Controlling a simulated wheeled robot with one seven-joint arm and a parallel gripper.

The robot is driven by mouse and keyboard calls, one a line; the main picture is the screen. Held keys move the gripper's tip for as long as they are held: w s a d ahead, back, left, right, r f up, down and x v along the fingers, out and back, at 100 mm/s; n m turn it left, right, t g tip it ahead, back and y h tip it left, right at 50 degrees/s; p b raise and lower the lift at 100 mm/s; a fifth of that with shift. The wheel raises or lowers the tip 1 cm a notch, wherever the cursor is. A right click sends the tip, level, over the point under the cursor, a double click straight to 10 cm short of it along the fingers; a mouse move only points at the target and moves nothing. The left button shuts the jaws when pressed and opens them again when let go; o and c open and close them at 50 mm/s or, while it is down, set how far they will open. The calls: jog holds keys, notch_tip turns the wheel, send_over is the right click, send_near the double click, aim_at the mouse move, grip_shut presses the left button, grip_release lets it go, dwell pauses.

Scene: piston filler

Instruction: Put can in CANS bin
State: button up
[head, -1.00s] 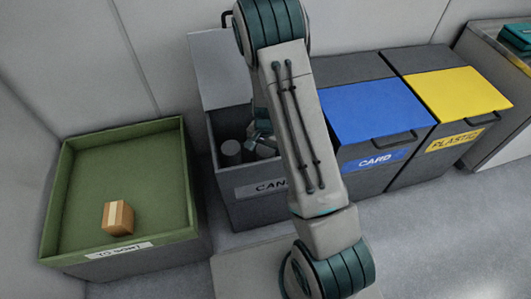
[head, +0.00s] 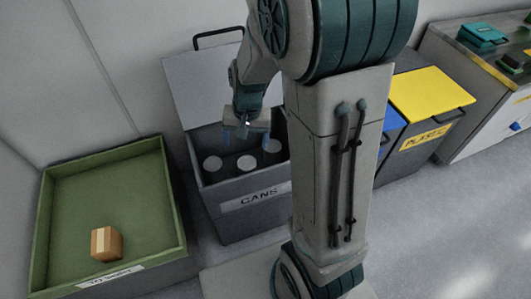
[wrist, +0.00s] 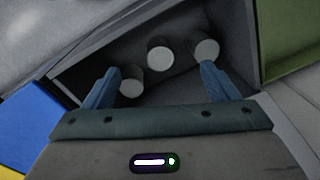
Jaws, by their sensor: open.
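The CANS bin (head: 240,208) is a dark grey box with its lid raised against the wall. Three cans stand inside it in the head view: a left can (head: 212,163), a middle can (head: 246,162) and a right can (head: 272,147). The wrist view also shows three cans in the bin, one of them (wrist: 160,53) between my fingers and deeper in. My gripper (head: 246,137) is above the bin opening, pointing down, with its blue fingers apart and nothing between them. In the wrist view my gripper (wrist: 160,85) has its fingers wide open.
A green-lined TO SORT tray (head: 165,190) at the left holds a small brown box (head: 106,243). The blue-lidded bin (head: 390,125) is mostly hidden by my arm. The yellow-lidded PLASTIC bin (head: 432,95) and a grey counter (head: 470,60) stand at the right.

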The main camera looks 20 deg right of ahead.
jog(key=s+r+n, duration=0.4)
jog(key=s+r, duration=0.4)
jog(key=s, duration=0.5)
jog(key=shift+d+r+n+t+h, duration=0.3)
jog(key=shift+d+r+t+h, duration=0.05)
jog(key=shift+d+t+h, duration=0.1)
